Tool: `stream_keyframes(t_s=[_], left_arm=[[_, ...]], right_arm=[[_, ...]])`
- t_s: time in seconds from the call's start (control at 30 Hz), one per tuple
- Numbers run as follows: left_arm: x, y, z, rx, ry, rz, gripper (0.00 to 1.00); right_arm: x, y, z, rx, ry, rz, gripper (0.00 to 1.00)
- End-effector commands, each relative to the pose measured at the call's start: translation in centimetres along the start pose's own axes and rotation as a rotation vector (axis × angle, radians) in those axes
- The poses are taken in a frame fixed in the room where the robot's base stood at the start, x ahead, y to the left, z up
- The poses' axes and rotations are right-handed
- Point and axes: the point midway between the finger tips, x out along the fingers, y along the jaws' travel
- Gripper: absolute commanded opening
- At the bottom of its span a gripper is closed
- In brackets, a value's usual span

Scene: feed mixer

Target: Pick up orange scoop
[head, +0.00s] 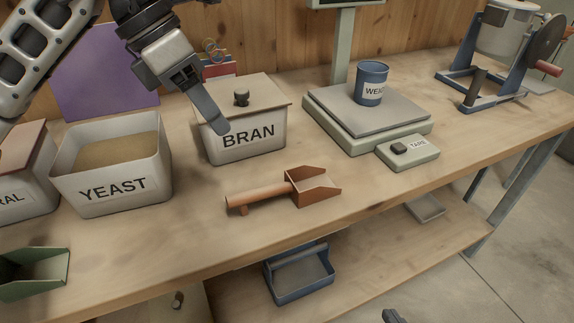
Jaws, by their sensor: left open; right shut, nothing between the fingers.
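The orange scoop (312,188) lies on the wooden bench in front of the BRAN bin, its handle pointing left and its open pan to the right. My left gripper (214,118) is open and empty, pointing down in front of the BRAN bin's left side. It is above and to the left of the scoop, apart from it. Only one of its fingers shows clearly. My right gripper (393,316) shows only as a small dark tip at the bottom edge, below the bench and far from the scoop; it is shut and empty.
The lidded BRAN bin (245,146) stands behind the scoop, the open YEAST bin (115,188) to its left. A green scoop (38,272) lies at front left. A scale (365,112) bears a blue WEIGH cup (371,84). The bench around the scoop is clear.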

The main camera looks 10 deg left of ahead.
Motion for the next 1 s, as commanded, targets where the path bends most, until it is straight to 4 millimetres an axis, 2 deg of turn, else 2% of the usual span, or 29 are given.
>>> stream_keyframes(t_s=[0.23, 0.4, 0.5, 0.77, 1.0], left_arm=[[4.8, -0.1, -0.1, 0.001, 0.007, -0.004, 0.47], [8.2, -0.1, -0.1, 0.001, 0.005, -0.004, 0.47], [9.6, -0.1, 0.0, 0.001, 0.003, -0.004, 0.47], [11.5, -0.1, 0.0, 0.001, 0.003, -0.005, 0.47], [14.9, 0.0, 0.1, 0.000, 0.002, -0.004, 0.47]], right_arm=[[-0.5, -0.2, 1.7, 0.011, -0.038, -0.002, 0.00], [-0.6, -0.4, 2.1, 0.014, -0.048, -0.004, 0.00], [-0.6, -0.4, 2.1, 0.014, -0.048, -0.004, 0.00], [-0.5, -0.4, 1.5, 0.010, -0.040, -0.004, 0.00], [-0.5, -0.3, 1.1, 0.002, -0.034, 0.000, 0.00]])
